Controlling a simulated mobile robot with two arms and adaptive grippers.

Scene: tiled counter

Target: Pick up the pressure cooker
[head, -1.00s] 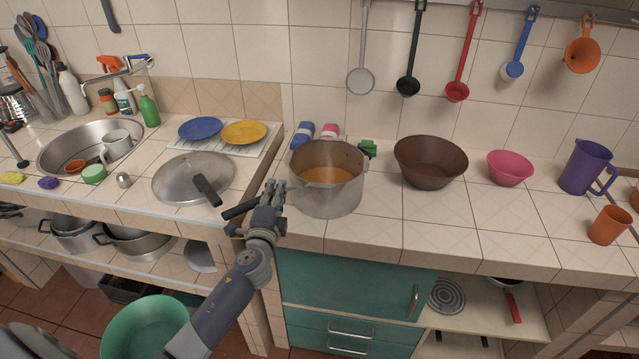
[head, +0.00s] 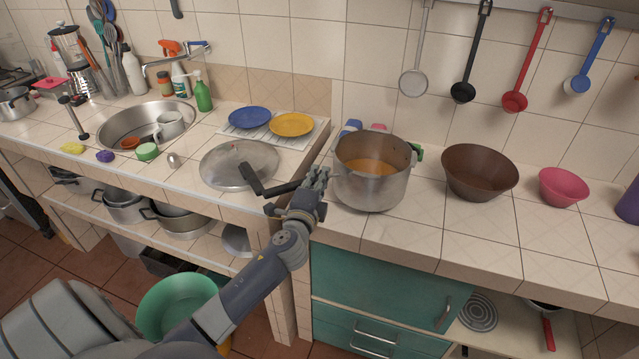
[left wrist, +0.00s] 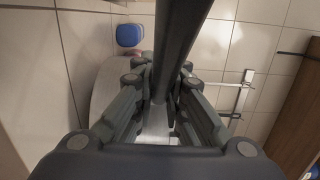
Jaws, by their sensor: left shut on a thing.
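The pressure cooker (head: 370,190) is a silver metal pot with orange-brown contents, upright at the left end of the right-hand counter. Its long black handle (head: 281,188) points left, over the gap before the sink counter. My left gripper (head: 318,182) is shut on this handle close to the pot wall. In the left wrist view the dark handle (left wrist: 180,45) runs between the closed fingers. I cannot tell clearly whether the pot's base is off the tiles. A metal lid (head: 232,162) with a black handle lies on the sink counter. My right gripper is out of view.
A brown bowl (head: 480,175) and a pink bowl (head: 562,187) stand right of the pot. Yellow (head: 292,124) and blue (head: 249,117) plates lie on a rack behind the lid. Ladles hang above. The front tiles right of the pot are clear.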

